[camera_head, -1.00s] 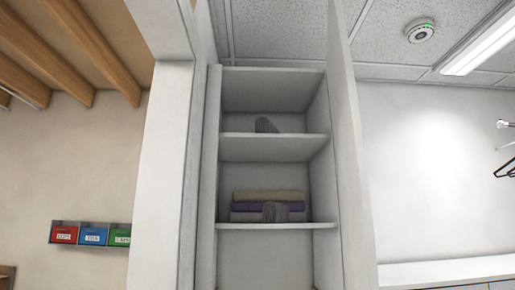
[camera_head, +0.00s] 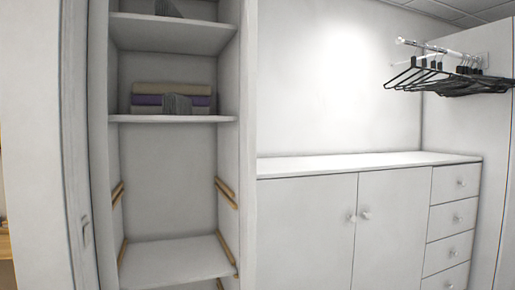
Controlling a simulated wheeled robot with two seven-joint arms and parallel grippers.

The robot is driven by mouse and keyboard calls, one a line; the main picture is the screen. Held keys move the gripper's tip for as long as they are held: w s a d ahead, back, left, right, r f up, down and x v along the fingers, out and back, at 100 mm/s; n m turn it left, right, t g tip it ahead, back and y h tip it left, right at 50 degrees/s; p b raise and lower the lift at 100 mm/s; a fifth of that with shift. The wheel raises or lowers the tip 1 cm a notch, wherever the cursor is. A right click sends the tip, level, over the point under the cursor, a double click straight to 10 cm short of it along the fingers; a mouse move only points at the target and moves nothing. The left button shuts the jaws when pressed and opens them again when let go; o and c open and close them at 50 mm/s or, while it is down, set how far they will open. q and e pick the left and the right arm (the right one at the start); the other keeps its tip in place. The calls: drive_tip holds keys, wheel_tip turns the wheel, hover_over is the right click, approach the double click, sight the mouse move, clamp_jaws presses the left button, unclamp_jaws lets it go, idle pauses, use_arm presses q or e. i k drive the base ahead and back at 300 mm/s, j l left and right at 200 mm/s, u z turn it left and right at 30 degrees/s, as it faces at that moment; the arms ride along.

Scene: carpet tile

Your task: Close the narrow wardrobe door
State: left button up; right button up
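The narrow wardrobe (camera_head: 175,130) stands open in the left half of the head view, its shelves and inside showing. Its door (camera_head: 249,150) appears to be the white panel along the right side of the opening, seen almost edge-on and swung out toward me. Its handle is not visible. Folded beige, purple and grey cloths (camera_head: 150,98) lie on a shelf, with a grey cloth hanging over their front. Neither of my grippers is in view.
A white low cabinet (camera_head: 305,225) with two knobbed doors and several drawers (camera_head: 450,220) stands to the right. Black hangers (camera_head: 450,78) hang from a rail above it. A white panel with a recessed pull (camera_head: 85,231) stands left of the wardrobe.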

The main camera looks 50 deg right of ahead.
sight(249, 44)
drive_tip(key=k+l+z, duration=0.1)
drive_tip(key=l+z, duration=0.8)
drive_tip(key=l, duration=0.15)
drive_tip(key=k+l, duration=0.05)
